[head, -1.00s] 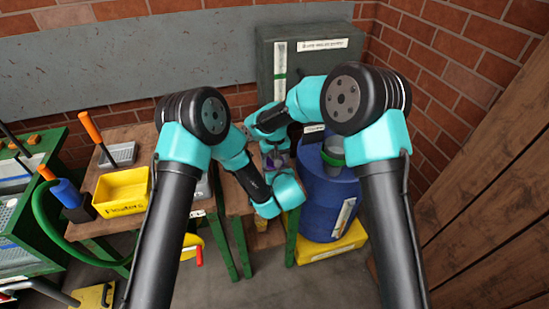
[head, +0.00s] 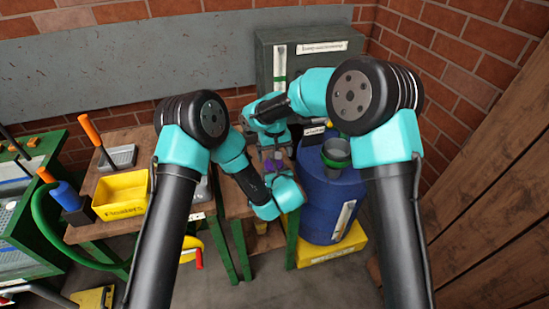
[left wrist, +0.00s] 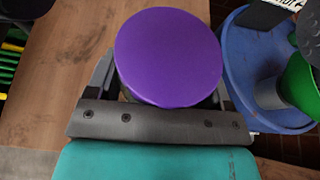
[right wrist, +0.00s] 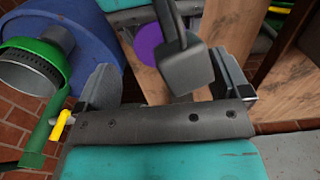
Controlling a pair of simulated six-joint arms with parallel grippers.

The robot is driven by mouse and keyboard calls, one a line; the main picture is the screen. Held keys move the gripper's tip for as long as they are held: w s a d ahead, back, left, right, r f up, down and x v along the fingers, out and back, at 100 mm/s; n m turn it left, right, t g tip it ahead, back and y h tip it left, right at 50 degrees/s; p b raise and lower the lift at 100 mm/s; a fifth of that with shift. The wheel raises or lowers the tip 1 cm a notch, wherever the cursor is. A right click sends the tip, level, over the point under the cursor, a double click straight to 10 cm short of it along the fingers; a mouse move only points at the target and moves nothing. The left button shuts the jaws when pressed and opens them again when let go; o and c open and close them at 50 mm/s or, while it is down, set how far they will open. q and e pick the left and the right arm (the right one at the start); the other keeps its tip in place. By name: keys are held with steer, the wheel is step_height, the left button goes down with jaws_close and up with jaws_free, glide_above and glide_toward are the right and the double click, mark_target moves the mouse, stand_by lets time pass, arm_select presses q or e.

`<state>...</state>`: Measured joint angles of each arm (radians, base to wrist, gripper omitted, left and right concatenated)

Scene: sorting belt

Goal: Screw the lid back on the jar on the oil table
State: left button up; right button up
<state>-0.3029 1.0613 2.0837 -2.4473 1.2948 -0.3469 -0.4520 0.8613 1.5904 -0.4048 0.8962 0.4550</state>
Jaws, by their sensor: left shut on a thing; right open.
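The purple lid (left wrist: 168,58) fills the middle of the left wrist view and covers the top of the jar; whether it is screwed tight I cannot tell. The jar is almost wholly hidden under it. My left gripper (left wrist: 162,92) is shut on the jar, one finger on each side below the lid. In the head view the lid (head: 270,166) shows small between my arms, at my left gripper (head: 274,168). My right gripper (right wrist: 168,88) is open. The lid (right wrist: 150,44) shows beyond its fingers in the right wrist view, partly behind a dark grey block that I cannot identify.
A blue drum (head: 328,195) with a green and grey funnel (head: 337,150) stands close on the right, on a yellow base (head: 335,247). A yellow bin (head: 122,193) sits on the wooden table at left. A grey cabinet (head: 300,50) stands behind.

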steer(key=shift+w+a, duration=0.1)
steer(key=shift+a, duration=0.05)
steer(key=shift+a+r+n+y, duration=0.15)
steer(key=shift+a+n+y, duration=0.25)
steer(key=shift+a+y, duration=0.6)
steer(key=w+a+r+n+t+y, duration=0.1)
steer(key=w+a+r+t+y, duration=0.25)
steer(key=r+t+y, duration=0.2)
steer(key=w+d+r+m+t+h, duration=0.3)
steer(key=w+d+t+h, duration=0.2)
steer(key=w+d, duration=0.15)
steer(key=s+f+g+h, duration=0.1)
steer(key=s+f+g, duration=0.1)
steer(key=s+g, duration=0.1)
steer(key=s+f+g+h, duration=0.1)
steer(key=s+g, duration=0.1)
steer(key=g, duration=0.1)
steer(key=s+f+g+h, duration=0.1)
steer(key=s+f+g, duration=0.1)
steer(key=s+g, duration=0.1)
steer(key=shift+s+a+f+n+g, duration=0.1)
steer(key=shift+s+f+n+g, duration=0.15)
steer(key=shift+s+f+n, duration=0.1)
steer(key=shift+s+a+r+n+g+y, duration=0.15)
steer(key=shift+s+a+n+g+y, duration=0.1)
steer(key=shift+s+a+g, duration=0.2)
